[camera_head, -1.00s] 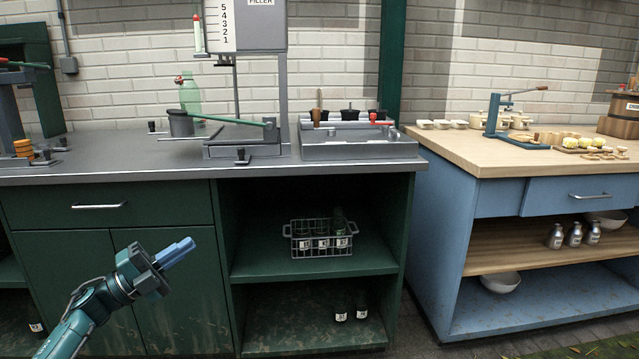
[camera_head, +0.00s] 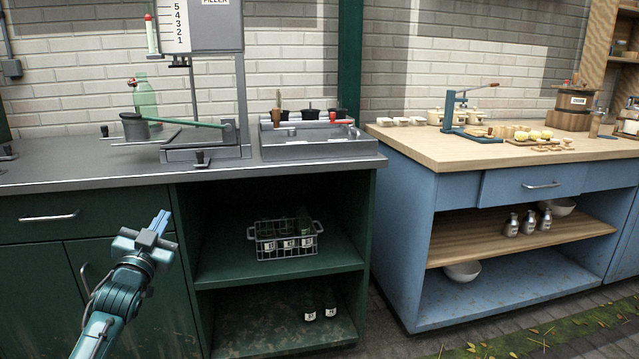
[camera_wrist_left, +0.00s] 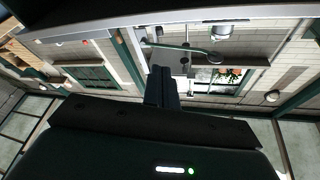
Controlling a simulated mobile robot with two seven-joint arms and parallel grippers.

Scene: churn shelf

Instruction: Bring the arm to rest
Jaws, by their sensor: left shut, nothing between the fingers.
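My left gripper (camera_head: 159,222) is in the lower left of the head view, at the end of my teal arm. Its blue fingers are together with nothing between them, and they point up. It is in front of the dark green cabinet (camera_head: 130,290), below the worktop edge and apart from it. In the left wrist view the closed fingers (camera_wrist_left: 161,88) show dark in the middle, with the counter edge and the brick wall beyond. My right gripper does not show.
A filler machine (camera_head: 205,30) stands on the grey worktop (camera_head: 60,172). A wire basket with bottles (camera_head: 284,240) sits on the open shelf right of my gripper. A blue bench (camera_head: 455,215) with a wooden top is at the right. The floor between has free room.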

